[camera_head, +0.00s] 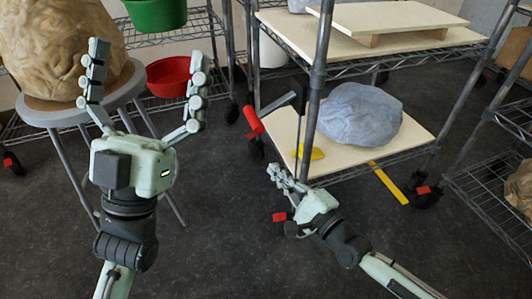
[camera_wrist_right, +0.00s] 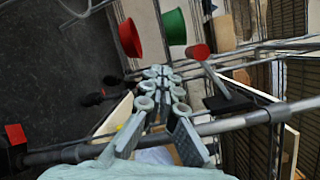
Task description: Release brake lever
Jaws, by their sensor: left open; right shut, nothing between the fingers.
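In the head view a dark lever with a red grip (camera_head: 253,120) stands by the front post of the wire cart; a red cylinder, likely the same grip, shows in the right wrist view (camera_wrist_right: 201,52). Red caster pedals show at the cart's front corner (camera_head: 280,217) and right corner (camera_head: 422,190). My right gripper (camera_head: 275,173) is shut and empty, below the red grip and apart from it, beside the post. Its fingers close together in the wrist view (camera_wrist_right: 160,75). My left gripper (camera_head: 147,55) is open and empty, fingers pointing up, by the stool.
The cart's lower board (camera_head: 400,150) carries a grey-blue lump (camera_head: 360,115). A yellow bar (camera_head: 388,184) sticks out at its edge. A stool (camera_head: 60,115) holds a large tan lump (camera_head: 60,50). Red (camera_head: 170,77) and green (camera_head: 155,14) bowls sit on a rack behind.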

